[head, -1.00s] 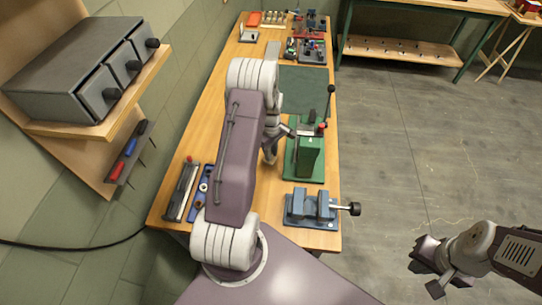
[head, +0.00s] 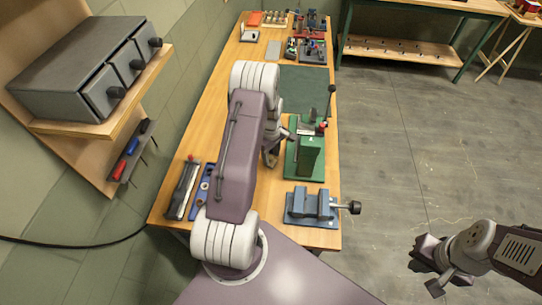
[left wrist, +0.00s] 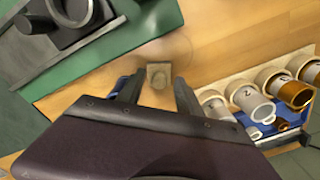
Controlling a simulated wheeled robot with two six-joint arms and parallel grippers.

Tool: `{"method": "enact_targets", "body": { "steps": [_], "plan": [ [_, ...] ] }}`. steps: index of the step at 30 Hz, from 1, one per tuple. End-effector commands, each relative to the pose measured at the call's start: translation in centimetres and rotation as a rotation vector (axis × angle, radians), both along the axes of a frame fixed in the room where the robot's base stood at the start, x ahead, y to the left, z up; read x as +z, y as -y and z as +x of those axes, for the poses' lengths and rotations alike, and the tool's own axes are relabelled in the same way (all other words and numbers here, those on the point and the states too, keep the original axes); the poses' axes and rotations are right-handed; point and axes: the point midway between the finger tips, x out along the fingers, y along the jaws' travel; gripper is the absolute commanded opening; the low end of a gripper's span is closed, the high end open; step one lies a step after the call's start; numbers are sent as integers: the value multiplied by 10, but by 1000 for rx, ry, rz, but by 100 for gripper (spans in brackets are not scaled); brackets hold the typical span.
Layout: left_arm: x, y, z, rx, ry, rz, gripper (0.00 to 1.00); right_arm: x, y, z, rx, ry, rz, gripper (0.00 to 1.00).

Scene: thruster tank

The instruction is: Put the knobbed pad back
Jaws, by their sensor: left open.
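In the left wrist view a small brownish square pad with a round knob (left wrist: 158,77) shows between my left fingertips, over the wooden bench top. My left gripper (left wrist: 157,92) is open, one finger on each side of the pad. I cannot tell whether a finger touches it. In the head view my left gripper (head: 271,155) is mostly hidden by my arm, left of the green press (head: 306,155), and the pad is not visible there. My right gripper (head: 430,268) hangs over the floor, away from the bench; its opening is unclear.
A rack of numbered cylinders (left wrist: 250,104) stands right of the pad in the wrist view. A green base (left wrist: 150,25) lies at the upper left. A blue vise (head: 312,205) stands at the bench's near right, a blue tool (head: 201,190) at the near left.

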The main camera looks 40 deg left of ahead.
Motion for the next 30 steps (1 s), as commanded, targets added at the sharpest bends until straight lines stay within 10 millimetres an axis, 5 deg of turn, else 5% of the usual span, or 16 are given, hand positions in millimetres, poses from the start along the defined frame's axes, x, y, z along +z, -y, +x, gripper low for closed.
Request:
{"method": "enact_targets", "body": {
  "steps": [15, 30],
  "plan": [
    [106, -1, 1, 0, 4, 2, 42, -19, 0, 0, 0, 0, 0, 0],
    [115, 0, 0, 0, 0, 0, 42, -19, 0, 0, 0, 0, 0, 0]
  ]
}}
